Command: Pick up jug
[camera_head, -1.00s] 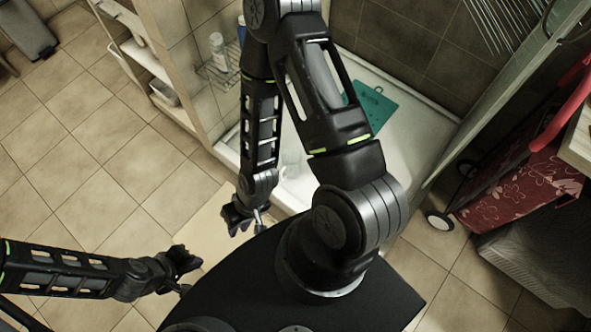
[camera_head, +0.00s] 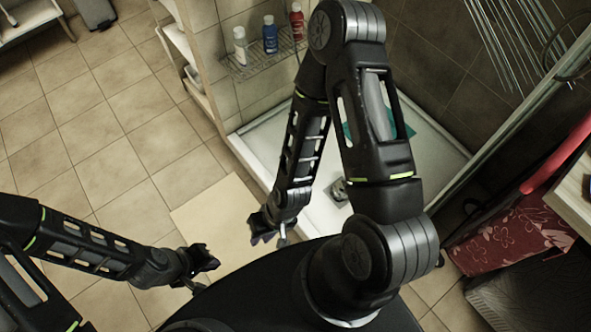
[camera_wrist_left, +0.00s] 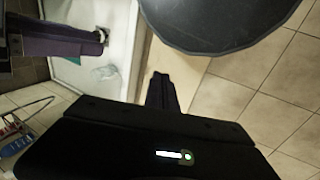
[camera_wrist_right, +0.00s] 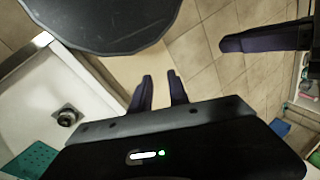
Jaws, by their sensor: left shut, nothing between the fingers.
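A clear, see-through vessel, apparently the jug (camera_wrist_left: 105,72), rests in the white shower basin in the left wrist view. I cannot make out its handle. In the head view my right arm seems to hide it. My left gripper (camera_head: 196,286) is shut and empty, low over the floor in front of the basin. Its fingers show pressed together in the left wrist view (camera_wrist_left: 160,92). My right gripper (camera_head: 282,238) is near the basin's front edge. Its two fingers stand apart with nothing between them in the right wrist view (camera_wrist_right: 160,90). Both grippers are apart from the vessel.
The shower basin (camera_head: 440,150) has a raised rim, a drain (camera_wrist_right: 66,117) and a teal mat (camera_wrist_right: 28,160). A beige mat (camera_head: 215,215) lies before it. Several bottles, one blue (camera_head: 270,35), stand on a wire rack. A red floral bag (camera_head: 515,235) is at right. Tiled floor is clear at left.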

